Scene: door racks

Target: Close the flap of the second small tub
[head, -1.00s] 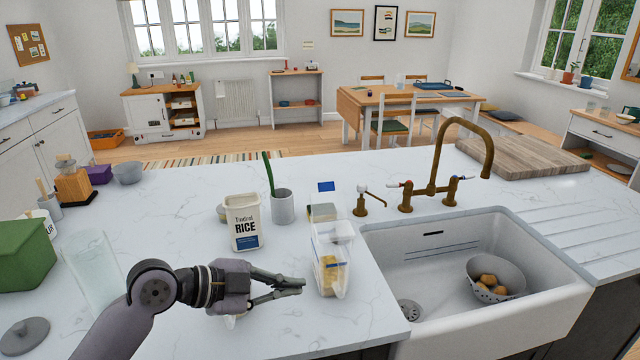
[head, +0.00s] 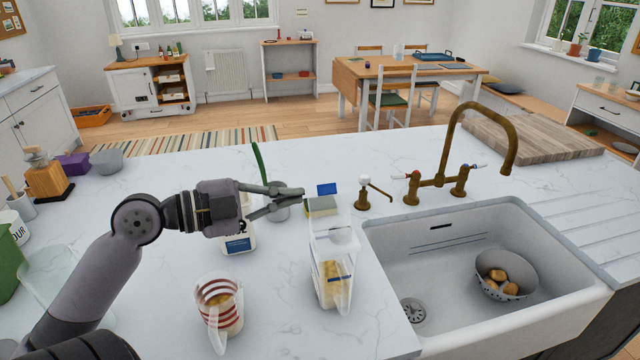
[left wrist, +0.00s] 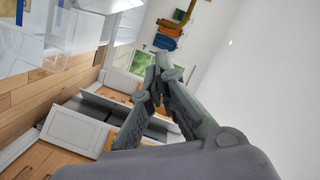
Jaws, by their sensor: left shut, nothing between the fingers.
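A clear tub (head: 331,272) with yellowish contents stands on the worktop, left of the sink. My left gripper (head: 300,192) is shut and empty, raised above the worktop. It appears up and left of the clear tub, apart from it. Its closed fingers also show in the left wrist view (left wrist: 160,72). My right gripper is out of view.
A striped mug (head: 219,306) stands left of the clear tub. The sink (head: 440,285) holds a colander (head: 502,276).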

